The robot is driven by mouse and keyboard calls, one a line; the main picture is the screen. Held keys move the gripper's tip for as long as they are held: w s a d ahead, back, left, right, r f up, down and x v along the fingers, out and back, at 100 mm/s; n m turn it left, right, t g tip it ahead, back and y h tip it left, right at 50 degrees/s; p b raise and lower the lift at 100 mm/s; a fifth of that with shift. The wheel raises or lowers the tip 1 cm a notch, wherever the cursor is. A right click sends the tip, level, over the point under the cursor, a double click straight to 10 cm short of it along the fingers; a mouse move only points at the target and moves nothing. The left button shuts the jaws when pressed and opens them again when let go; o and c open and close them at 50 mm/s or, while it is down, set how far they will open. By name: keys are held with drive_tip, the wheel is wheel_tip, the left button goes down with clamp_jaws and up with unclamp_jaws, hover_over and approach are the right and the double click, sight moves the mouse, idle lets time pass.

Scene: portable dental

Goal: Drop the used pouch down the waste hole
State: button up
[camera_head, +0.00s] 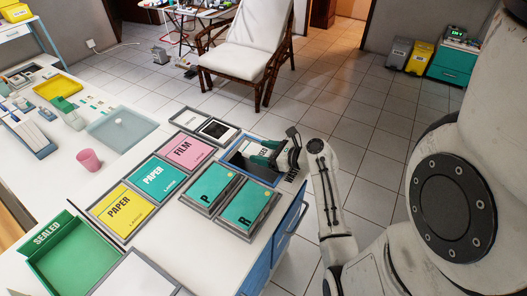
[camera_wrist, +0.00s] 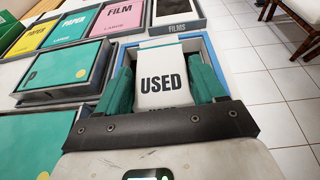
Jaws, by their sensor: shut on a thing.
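My gripper (camera_head: 268,154) is over a blue-rimmed waste hole (camera_head: 235,168) at the right end of the white counter. In the wrist view, the gripper's green fingers (camera_wrist: 163,92) are shut on a white pouch (camera_wrist: 165,62) marked USED. The pouch lies between the fingers, within the outline of the blue rim (camera_wrist: 214,68). Its lower end is hidden behind the dark gripper bar. I cannot tell how far the pouch is above the opening. In the head view the pouch is not clearly seen.
Teal trays marked P (camera_head: 206,190) and R (camera_head: 250,205) sit close to the hole. Yellow, teal and pink labelled boxes stand left of them. A green SEALED tray (camera_head: 75,260) is at the front left. Tiled floor (camera_head: 345,110) is open beyond the counter.

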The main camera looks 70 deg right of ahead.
drive_tip(key=o, duration=1.1)
drive_tip(key=b+v, duration=0.1)
drive_tip(key=v, duration=0.9)
drive_tip(key=shift+s+r, duration=0.1)
drive_tip(key=shift+s, duration=0.3)
